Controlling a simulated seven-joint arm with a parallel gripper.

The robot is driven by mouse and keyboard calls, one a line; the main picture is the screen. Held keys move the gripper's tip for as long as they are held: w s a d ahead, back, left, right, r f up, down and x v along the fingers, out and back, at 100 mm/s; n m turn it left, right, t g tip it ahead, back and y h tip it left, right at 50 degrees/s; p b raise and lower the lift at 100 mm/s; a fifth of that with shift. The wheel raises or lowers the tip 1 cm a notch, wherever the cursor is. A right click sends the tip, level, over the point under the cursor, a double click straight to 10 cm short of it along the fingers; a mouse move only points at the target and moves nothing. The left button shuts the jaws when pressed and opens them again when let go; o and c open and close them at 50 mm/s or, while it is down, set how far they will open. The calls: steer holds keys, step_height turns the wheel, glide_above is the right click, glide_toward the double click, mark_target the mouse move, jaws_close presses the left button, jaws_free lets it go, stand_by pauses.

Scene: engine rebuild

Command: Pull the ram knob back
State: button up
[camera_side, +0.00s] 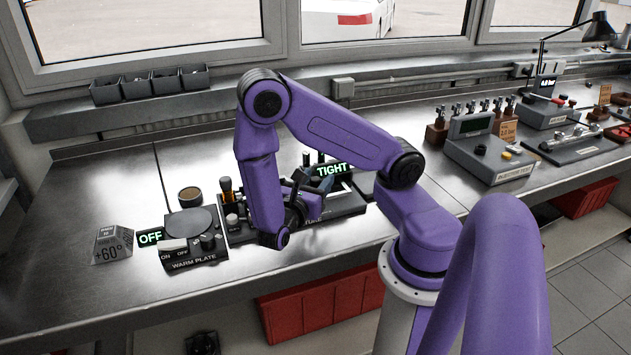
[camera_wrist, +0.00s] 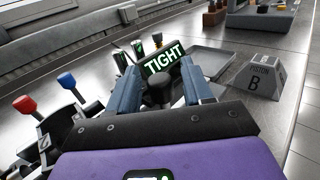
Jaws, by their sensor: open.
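A black knob (camera_wrist: 157,90), which looks like the ram knob, stands just below the lit "TIGHT" display (camera_wrist: 164,57) in the wrist view. My gripper (camera_wrist: 158,70) is open, with one blue-grey finger on each side of this knob. I cannot tell whether either finger touches it. In the side view my gripper (camera_side: 312,185) is low over the black fixture (camera_side: 345,206), in front of the "TIGHT" display (camera_side: 331,170). The arm and gripper hide much of the fixture there, and the knob cannot be made out.
Red (camera_wrist: 25,104) and blue (camera_wrist: 66,80) knobbed levers stand left in the wrist view. A shallow tray (camera_wrist: 212,62) and a "PISTON B" block (camera_wrist: 258,79) are on the right. The warm plate (camera_side: 190,222) with an "OFF" display (camera_side: 150,237) is left of the fixture.

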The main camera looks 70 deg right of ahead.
jaws_close()
steer(key=shift+s+d, duration=1)
jaws_free()
steer(key=shift+w+a, duration=0.1)
steer(key=shift+a, duration=0.45)
steer(key=a, duration=1.6)
steer(key=shift+a, duration=0.15)
